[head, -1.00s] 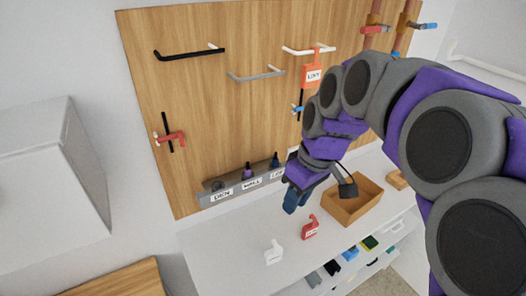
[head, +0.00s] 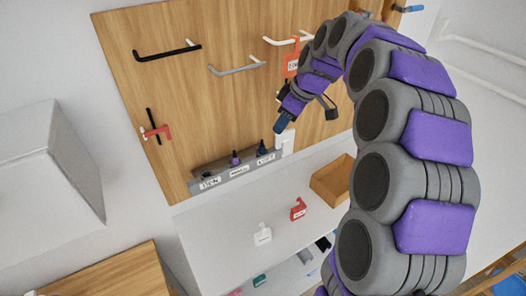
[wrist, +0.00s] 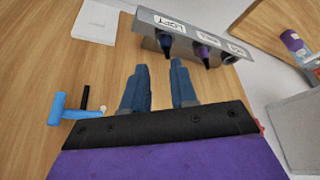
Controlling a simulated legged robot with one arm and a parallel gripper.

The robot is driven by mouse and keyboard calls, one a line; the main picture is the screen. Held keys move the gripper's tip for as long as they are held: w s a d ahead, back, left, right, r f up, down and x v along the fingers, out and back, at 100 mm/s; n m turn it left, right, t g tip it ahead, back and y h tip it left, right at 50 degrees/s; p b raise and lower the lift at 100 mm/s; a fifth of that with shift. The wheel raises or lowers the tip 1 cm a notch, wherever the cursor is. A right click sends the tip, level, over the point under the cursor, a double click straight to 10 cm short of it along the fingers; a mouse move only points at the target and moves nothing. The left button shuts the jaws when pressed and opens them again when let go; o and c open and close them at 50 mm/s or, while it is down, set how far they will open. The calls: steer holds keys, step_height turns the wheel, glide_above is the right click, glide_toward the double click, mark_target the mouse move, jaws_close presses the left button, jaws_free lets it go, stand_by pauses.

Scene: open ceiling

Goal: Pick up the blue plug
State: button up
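The blue plug (head: 262,149) is a small dark blue piece standing in the grey labelled rack (head: 207,184) at the foot of the wooden board, at the end marked LOFT. It also shows in the wrist view (wrist: 167,46), seated in the rack and ahead of my fingers. My gripper (head: 280,126) is just above and right of the blue plug in the head view. In the wrist view its two blue fingers (wrist: 158,80) are apart with nothing between them.
A blue handle (wrist: 72,110) on the board is left of my fingers in the wrist view. A brown open box (head: 331,190), a red tag (head: 298,210) and a white tag (head: 262,235) are on the white bench.

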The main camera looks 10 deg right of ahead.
mark_target(262, 146)
steer(key=a+f, duration=0.2)
steer(key=w+a+f, duration=0.1)
steer(key=a+f, duration=0.2)
steer(key=shift+w+b, duration=0.1)
steer(key=shift+b, duration=0.2)
steer(key=shift+w+a+f, duration=0.15)
steer(key=shift+f, duration=0.2)
steer(key=f, duration=0.1)
steer(key=d+f, duration=0.1)
steer(key=d+f+b, duration=0.1)
steer(key=shift+s, duration=0.35)
steer(key=shift+w+d+f, duration=0.15)
steer(key=shift+w+f, duration=0.4)
steer(key=shift+f, duration=0.1)
steer(key=shift+d+r, duration=0.1)
steer(key=shift+s+a+r, duration=0.1)
steer(key=shift+a+r, duration=0.1)
steer(key=shift+a, duration=0.35)
steer(key=shift+a+r, duration=0.1)
steer(key=shift+a, duration=0.1)
steer(key=c, duration=0.3)
steer(key=shift+w+a, duration=0.3)
steer(key=shift+a, duration=0.05)
jaws_close()
steer(key=shift+w+a+f, duration=0.25)
steer(key=shift+w+a, duration=0.05)
steer(key=shift+a, duration=0.2)
steer(key=shift+d, duration=0.35)
